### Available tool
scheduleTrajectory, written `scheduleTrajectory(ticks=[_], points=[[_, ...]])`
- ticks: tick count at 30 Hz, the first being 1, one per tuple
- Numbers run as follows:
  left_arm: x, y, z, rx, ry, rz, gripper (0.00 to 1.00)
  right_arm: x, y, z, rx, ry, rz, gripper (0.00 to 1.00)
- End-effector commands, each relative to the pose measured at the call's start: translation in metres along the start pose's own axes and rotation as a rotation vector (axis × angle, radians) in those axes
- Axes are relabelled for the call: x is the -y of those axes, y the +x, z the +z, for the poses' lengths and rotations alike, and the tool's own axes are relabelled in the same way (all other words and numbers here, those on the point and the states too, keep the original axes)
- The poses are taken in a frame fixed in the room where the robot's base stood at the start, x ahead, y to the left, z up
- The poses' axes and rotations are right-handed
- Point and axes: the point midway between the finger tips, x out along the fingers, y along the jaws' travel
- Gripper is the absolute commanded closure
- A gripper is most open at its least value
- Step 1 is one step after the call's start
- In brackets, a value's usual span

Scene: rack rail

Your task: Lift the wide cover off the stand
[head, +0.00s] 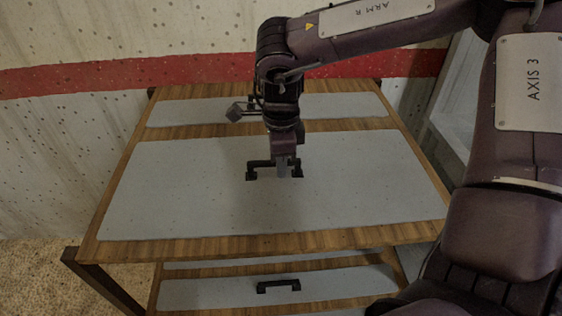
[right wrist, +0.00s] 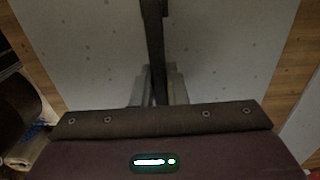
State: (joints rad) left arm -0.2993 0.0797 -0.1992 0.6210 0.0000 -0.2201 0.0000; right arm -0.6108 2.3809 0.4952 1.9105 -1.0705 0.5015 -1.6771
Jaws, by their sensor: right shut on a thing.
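The wide cover (head: 200,190) is a broad pale grey speckled panel lying on the wooden top of the stand (head: 250,245). A black bar handle (head: 252,170) stands up at its middle. My right gripper (head: 284,170) comes down from above and is shut on this handle, hiding part of it. In the right wrist view the handle (right wrist: 152,40) runs up the picture between the fingers, with the pale cover (right wrist: 90,55) on both sides. The cover appears to lie flat in the stand's top. My left gripper is not in view.
A narrower grey panel (head: 190,112) lies behind the wide cover, its handle mostly hidden by my arm. A lower shelf holds another grey panel (head: 220,292) with a black handle (head: 278,286). A wall with a red band (head: 130,75) stands close behind.

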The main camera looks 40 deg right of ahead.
Motion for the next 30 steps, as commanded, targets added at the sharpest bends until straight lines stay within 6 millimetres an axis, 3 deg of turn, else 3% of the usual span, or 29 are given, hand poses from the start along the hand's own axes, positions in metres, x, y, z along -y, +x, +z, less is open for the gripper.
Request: scheduleTrajectory(ticks=[24, 30], points=[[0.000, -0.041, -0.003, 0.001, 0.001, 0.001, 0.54, 0.001, -0.059, 0.001, 0.001, 0.000, -0.003, 1.00], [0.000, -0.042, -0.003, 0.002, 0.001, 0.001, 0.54, 0.000, -0.061, 0.001, 0.001, 0.000, -0.002, 1.00]])
